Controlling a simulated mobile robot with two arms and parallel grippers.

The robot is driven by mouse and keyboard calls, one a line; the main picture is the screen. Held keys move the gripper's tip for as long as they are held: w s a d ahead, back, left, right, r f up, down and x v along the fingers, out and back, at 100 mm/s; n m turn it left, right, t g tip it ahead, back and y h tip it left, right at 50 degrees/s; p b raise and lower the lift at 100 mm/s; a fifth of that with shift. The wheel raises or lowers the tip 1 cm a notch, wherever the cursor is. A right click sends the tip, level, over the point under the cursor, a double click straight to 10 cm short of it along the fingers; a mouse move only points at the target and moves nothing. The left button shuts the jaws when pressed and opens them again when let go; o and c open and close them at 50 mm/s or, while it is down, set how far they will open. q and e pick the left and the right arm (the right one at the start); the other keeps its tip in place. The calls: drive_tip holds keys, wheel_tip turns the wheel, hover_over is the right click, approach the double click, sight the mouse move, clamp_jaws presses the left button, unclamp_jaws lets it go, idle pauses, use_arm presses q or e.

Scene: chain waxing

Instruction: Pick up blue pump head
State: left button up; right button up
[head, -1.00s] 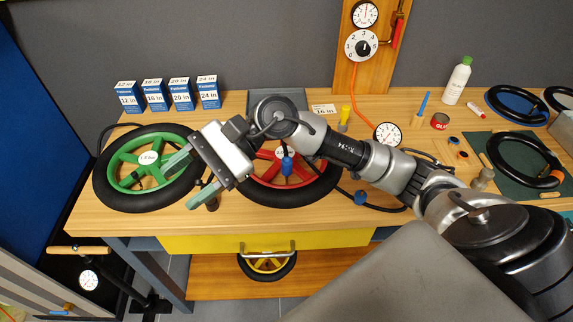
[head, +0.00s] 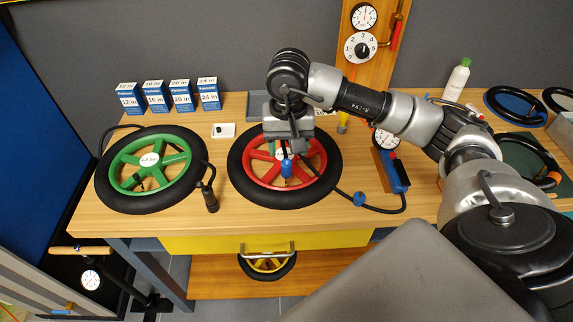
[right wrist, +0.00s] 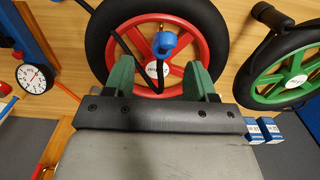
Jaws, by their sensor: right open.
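The blue pump head (head: 287,168) is at the red wheel (head: 329,165) on the bench, with a black hose running off to the right. In the right wrist view the blue pump head (right wrist: 165,43) shows over the red spokes, ahead of and between my fingers. My right gripper (head: 285,150) is above the red wheel, pointing down, close to the pump head. In the right wrist view its two green fingers (right wrist: 159,75) are apart, with nothing held between them. Whether they touch the pump head cannot be told. My left gripper is not in view.
A green wheel (head: 175,148) with a black pump head (head: 210,196) lies to the left. The hose carries a blue knob (head: 359,199) and leads toward a blue pump base with a gauge (head: 384,140). Several tyre boxes (head: 209,95) stand behind.

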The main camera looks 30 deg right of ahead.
drive_tip(key=shift+f+p, duration=0.3)
drive_tip(key=shift+f, duration=0.1)
wheel_tip(320, 180, down, 4)
drive_tip(key=shift+w+a+r+p, duration=0.1)
drive_tip(key=shift+w+r+p, duration=0.1)
drive_tip(key=shift+p, duration=0.65)
drive_tip(key=shift+f, duration=0.45)
drive_tip(key=shift+c, duration=0.2)
drive_tip(key=c, duration=1)
